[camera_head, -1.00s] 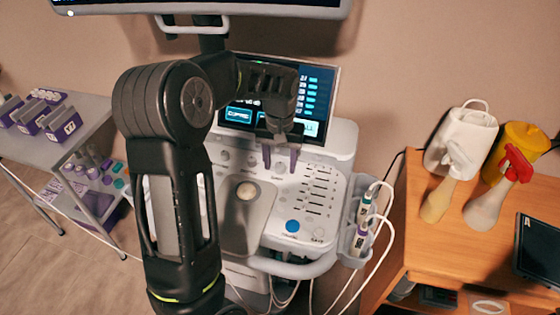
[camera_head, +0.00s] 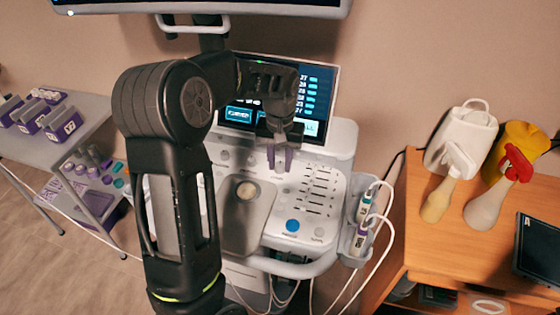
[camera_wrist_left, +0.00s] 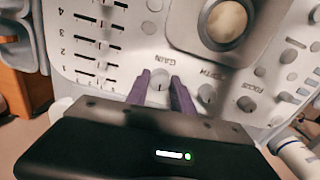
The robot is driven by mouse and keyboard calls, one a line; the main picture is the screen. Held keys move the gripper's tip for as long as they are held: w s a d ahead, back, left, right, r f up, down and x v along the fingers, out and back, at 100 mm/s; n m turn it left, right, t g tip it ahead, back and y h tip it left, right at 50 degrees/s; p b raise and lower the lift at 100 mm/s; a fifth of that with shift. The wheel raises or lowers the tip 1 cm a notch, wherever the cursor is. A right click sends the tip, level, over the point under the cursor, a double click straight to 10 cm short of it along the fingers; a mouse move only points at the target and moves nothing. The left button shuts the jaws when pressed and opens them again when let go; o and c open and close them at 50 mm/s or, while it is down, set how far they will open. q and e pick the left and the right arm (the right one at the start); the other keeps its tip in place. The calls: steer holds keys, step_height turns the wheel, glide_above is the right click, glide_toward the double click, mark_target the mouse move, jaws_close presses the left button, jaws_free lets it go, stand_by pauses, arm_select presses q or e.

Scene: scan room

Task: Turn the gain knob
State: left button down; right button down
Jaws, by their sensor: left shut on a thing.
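The ultrasound console's panel (camera_head: 250,225) carries the gain knob, a small pale round knob. The gain knob (camera_wrist_left: 159,84) shows in the left wrist view beside the printed word GAIN, between my two purple fingertips. My left gripper (camera_head: 280,160) points down onto the upper part of the panel and hides the knob in the head view. In the left wrist view my left gripper (camera_wrist_left: 161,88) is shut on the gain knob, with one finger on each side. The knob has a short dark mark on its face. My right gripper is in neither view.
A trackball (camera_head: 247,190) and slider rows (camera_head: 319,190) lie near the gripper. The depth knob (camera_wrist_left: 207,93) sits close beside the gain knob. A lit screen (camera_head: 318,95) stands behind. Probes (camera_head: 363,220) hang at the console's right, next to a wooden desk (camera_head: 425,235).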

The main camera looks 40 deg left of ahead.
mark_target(280, 165)
arm_select(q)
steer(key=shift+m, duration=3)
steer(key=c, duration=1.1)
jaws_free()
step_height(280, 165, up, 8)
steer(key=shift+f+b, duration=0.1)
steer(key=shift+b, duration=0.2)
